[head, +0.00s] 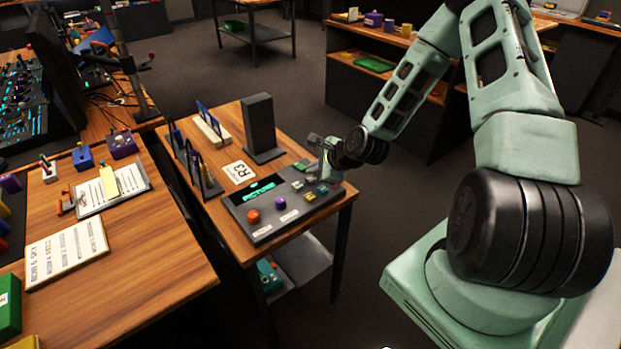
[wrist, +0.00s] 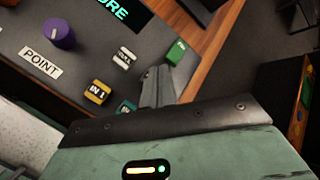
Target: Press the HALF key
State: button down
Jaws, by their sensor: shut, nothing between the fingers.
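The grey control panel (head: 240,226) lies on a small wooden table, with a lit screen (head: 262,190) reading PICTURE. In the wrist view, a white key (wrist: 124,57), a green key (wrist: 176,50), a yellow key (wrist: 97,92) marked IN 1 and a teal key (wrist: 126,107) surround my fingers. The small legends on the white, green and teal keys are too blurred to read surely, so I cannot tell which is HALF. My gripper (wrist: 154,76) is shut and empty, over the key area. I cannot tell whether its tips touch anything. Its body hides part of the panel.
A purple knob (wrist: 58,32) stands by the POINT label, and an orange knob (head: 254,216) is near the panel's front left. A dark upright block (head: 260,125) and an R3 card (head: 240,172) are behind the panel. A rack (head: 195,160) stands at left.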

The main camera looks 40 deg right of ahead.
aim_at(314, 180)
jog(key=shift+f, duration=0.4)
jog(key=shift+f+b, duration=0.4)
jog(key=shift+f, duration=0.05)
dwell(0.6)
jog(key=shift+r, duration=0.1)
jog(key=shift+r+p, duration=0.8)
jog(key=shift+p, duration=0.05)
notch_tip(314, 180, up, 5)
jog(key=p, duration=0.4)
jog(key=shift+r+p, duration=0.1)
jog(key=shift+p, duration=0.25)
dwell(0.5)
